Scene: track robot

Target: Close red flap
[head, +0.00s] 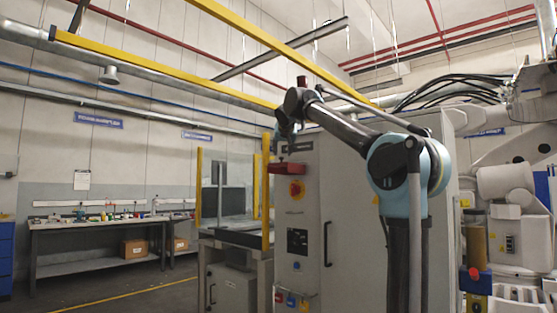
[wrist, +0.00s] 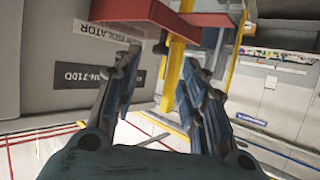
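The red flap (head: 289,168) sticks out from the upper front of a grey cabinet (head: 350,220) in the head view. In the wrist view, which looks rolled over, the red flap (wrist: 140,12) lies at the top edge, beside an upside-down isolator label. My gripper (head: 281,146) is just above the flap in the head view. In the wrist view my gripper (wrist: 162,60) has its two blue-grey fingers spread, with nothing between them. The fingers look apart from the flap; the exact gap is hard to tell.
A yellow-posted stand (head: 240,238) is left of the cabinet. A workbench (head: 95,226) stands by the back wall. White machinery (head: 508,195) is at the right. The floor at the left front is clear.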

